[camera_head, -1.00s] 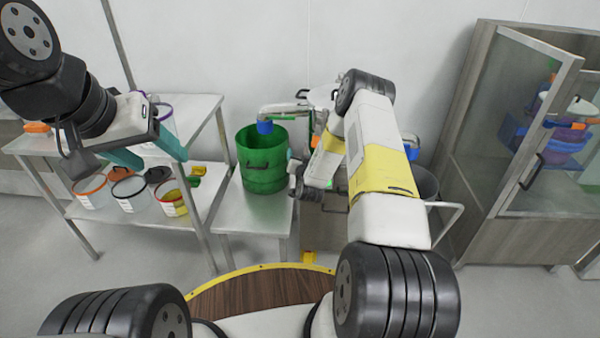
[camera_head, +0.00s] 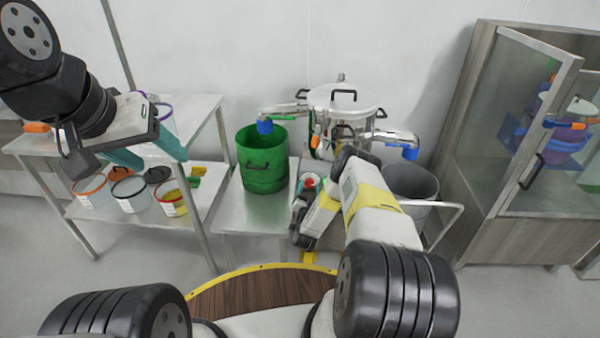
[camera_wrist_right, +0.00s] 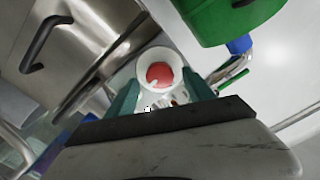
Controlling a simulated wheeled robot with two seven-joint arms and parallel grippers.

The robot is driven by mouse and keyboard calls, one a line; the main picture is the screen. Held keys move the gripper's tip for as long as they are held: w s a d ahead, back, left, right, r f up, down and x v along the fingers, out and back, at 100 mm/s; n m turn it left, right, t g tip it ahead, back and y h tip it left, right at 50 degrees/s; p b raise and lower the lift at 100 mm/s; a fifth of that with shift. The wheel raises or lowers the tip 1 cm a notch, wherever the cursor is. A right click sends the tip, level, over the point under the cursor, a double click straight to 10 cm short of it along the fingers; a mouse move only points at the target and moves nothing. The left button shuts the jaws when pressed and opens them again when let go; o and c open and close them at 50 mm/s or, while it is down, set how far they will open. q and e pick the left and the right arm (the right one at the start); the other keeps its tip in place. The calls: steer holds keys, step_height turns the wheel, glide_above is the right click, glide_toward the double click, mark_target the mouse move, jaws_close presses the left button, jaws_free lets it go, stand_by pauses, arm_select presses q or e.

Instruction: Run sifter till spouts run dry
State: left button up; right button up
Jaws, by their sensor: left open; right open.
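The steel sifter (camera_head: 345,103) stands against the back wall. Its left spout (camera_head: 264,127) with a blue end is over the green drum (camera_head: 262,160). Its right spout (camera_head: 410,153) is over the grey bucket (camera_head: 412,180). Whether material flows from either spout cannot be seen. A red button (camera_head: 309,181) in a round white housing is low in front of the sifter. In the right wrist view the button (camera_wrist_right: 160,75) shows between and beyond the open, empty fingers of my right gripper (camera_wrist_right: 161,90). My left gripper (camera_head: 162,160) is open and empty over the left shelf.
A steel bench (camera_head: 245,213) carries the green drum. The left shelf unit (camera_head: 190,215) holds several tubs with coloured rims. A cabinet (camera_head: 530,220) with its glass door open stands at the right.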

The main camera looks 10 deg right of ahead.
steer(key=shift+w+d, duration=0.15)
steer(key=shift+w, duration=0.45)
jaws_close()
